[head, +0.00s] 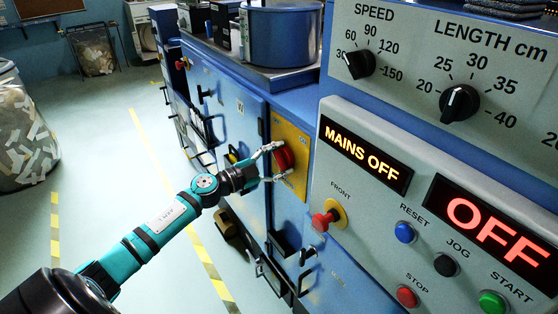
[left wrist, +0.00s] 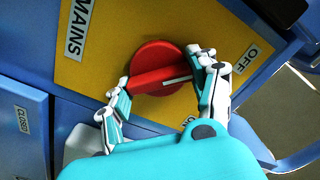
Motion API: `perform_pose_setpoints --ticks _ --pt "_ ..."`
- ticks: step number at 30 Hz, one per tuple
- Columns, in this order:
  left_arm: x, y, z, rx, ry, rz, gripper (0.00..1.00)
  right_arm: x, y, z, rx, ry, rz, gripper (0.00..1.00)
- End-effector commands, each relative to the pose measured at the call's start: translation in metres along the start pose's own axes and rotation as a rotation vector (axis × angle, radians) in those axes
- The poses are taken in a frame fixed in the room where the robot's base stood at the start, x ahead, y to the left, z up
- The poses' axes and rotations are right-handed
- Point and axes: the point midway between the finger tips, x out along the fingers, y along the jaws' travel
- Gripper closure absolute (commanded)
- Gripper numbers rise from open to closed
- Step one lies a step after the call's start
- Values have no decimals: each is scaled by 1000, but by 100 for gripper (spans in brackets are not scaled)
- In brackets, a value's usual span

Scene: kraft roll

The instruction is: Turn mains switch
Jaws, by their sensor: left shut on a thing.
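The mains switch is a round red rotary knob (head: 284,158) on a yellow plate (head: 303,143) on the blue machine's side. In the left wrist view the red knob (left wrist: 155,62) has a raised red grip bar with a white line pointing right. An OFF label (left wrist: 251,58) is at the upper right and a MAINS label (left wrist: 76,30) at the left; another label below is mostly hidden. My left gripper (head: 277,161) is shut on the grip bar, one finger at each end. The display panel (head: 364,153) reads MAINS OFF. My right gripper is not in view.
The control panel at the right has a red knob on a yellow disc (head: 325,220), a blue reset button (head: 404,232), a green start button (head: 492,302) and a large OFF display (head: 490,232). A clear bin of scraps (head: 22,130) stands far left. The floor between is free.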

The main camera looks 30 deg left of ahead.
Motion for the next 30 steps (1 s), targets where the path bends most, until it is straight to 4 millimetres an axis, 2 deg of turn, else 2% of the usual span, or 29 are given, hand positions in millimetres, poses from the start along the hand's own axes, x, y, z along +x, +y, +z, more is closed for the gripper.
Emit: perform_pose_setpoints --ticks 14,20,30 --pt "0 2 1 64 0 3 72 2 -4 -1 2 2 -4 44" --pt "0 2 1 194 -1 2 72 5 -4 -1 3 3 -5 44" --pt "0 5 2 509 0 4 72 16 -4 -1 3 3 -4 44"
